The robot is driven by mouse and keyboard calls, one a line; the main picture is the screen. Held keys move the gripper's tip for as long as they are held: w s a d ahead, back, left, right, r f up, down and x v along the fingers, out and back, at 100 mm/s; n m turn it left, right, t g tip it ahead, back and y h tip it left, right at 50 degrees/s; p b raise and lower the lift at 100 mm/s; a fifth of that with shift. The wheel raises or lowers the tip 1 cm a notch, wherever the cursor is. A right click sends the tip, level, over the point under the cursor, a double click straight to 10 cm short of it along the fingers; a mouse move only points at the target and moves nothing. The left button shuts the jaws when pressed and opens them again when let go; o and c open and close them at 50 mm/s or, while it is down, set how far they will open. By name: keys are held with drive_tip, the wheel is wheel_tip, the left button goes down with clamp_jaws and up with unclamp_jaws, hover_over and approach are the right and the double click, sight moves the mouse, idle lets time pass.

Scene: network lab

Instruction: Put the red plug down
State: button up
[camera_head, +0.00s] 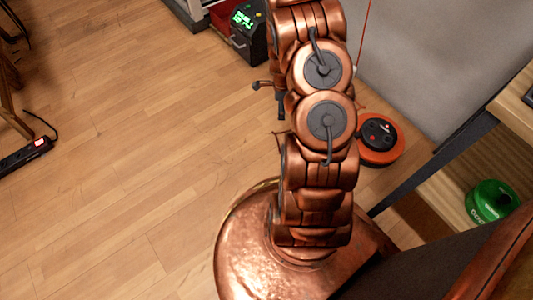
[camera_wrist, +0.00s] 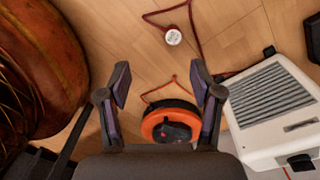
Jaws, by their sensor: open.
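The red plug (camera_wrist: 172,37) looks like a small round piece with a pale face on a thin red cord. It lies on the wooden floor at the top of the wrist view, beyond my fingertips and apart from them. My gripper (camera_wrist: 160,78) is open, with nothing between its two dark fingers. In the head view the gripper is mostly hidden behind my copper arm. I cannot make out the plug for certain there. An orange cable reel (camera_wrist: 152,126) with a black centre sits on the floor below the fingertips; it also shows in the head view (camera_head: 380,156).
A white grilled unit (camera_wrist: 245,137) stands right of the gripper. A black box with a green display (camera_head: 248,20) is at the back.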

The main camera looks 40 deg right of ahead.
drive_tip(key=s+a+r+n+g, duration=0.1)
drive_tip(key=s+a+r+n, duration=0.2)
drive_tip(key=a+r+n, duration=0.5)
drive_tip(key=s+a+r+n, duration=0.45)
drive_tip(key=a+r, duration=0.45)
drive_tip(key=r, duration=0.5)
drive_tip(key=s+a+r+n+g, duration=0.1)
drive_tip(key=s+a+r+n, duration=0.4)
drive_tip(key=s+n, duration=0.2)
drive_tip(key=s+a+r+n+g, duration=0.1)
drive_tip(key=s+a+r+n, duration=0.4)
drive_tip(key=s, duration=0.6)
drive_tip(key=shift+s+a+r+n, duration=0.25)
drive_tip(key=shift+s+a+n, duration=0.15)
drive_tip(key=shift+n, duration=0.55)
drive_tip(key=shift+w, duration=0.1)
